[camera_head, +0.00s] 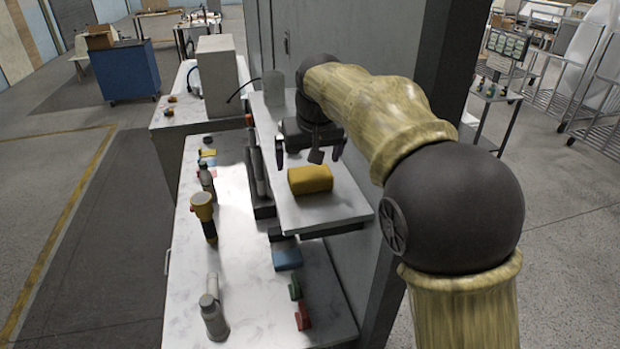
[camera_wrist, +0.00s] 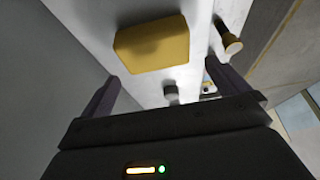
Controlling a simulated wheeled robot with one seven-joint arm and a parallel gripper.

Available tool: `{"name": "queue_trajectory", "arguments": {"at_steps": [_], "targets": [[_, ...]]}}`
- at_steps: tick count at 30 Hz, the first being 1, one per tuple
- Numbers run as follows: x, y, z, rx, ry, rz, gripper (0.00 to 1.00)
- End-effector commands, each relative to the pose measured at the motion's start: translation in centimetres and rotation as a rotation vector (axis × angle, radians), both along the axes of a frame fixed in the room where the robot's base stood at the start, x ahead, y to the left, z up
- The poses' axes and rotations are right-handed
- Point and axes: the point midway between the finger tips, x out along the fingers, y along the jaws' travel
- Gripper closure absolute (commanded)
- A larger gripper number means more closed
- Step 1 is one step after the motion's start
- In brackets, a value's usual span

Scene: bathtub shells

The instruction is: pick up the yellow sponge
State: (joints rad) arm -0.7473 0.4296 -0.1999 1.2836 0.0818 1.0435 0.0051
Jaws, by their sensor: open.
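The yellow sponge (camera_head: 310,179) is a rounded block lying on a raised white shelf (camera_head: 335,208), close to the shelf's front end. In the wrist view the sponge (camera_wrist: 152,45) appears beyond my fingers, toward the top centre, in the span between them. My gripper (camera_head: 308,150) is open and empty, above and just behind the sponge in the head view. In the wrist view my gripper's two dark fingers (camera_wrist: 158,85) stand wide apart. No contact with the sponge shows.
Below the shelf is a white bench (camera_head: 250,290) with a yellow-topped flashlight (camera_head: 204,212), a grey bottle-like tool (camera_head: 213,315), a blue block (camera_head: 286,256) and red and green pieces (camera_head: 302,315). A grey canister (camera_head: 273,88) stands farther back on the shelf. A tall grey cabinet wall rises beside it.

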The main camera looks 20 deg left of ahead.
Motion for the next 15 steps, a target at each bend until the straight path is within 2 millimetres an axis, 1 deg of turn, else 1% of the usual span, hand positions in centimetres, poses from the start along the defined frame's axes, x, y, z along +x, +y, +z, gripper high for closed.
{"name": "queue_trajectory", "arguments": {"at_steps": [4,8,10,12,15], "targets": [[0.3,0.0,-0.8,-0.003,0.003,0.0,0.0],[0.9,0.1,-2.4,-0.004,0.005,0.0,0.0],[1.2,0.3,-3.5,-0.004,0.004,0.001,0.0],[1.5,0.5,-4.2,-0.003,0.003,0.001,0.0],[1.7,0.6,-4.8,-0.002,0.0,0.001,0.0]]}}
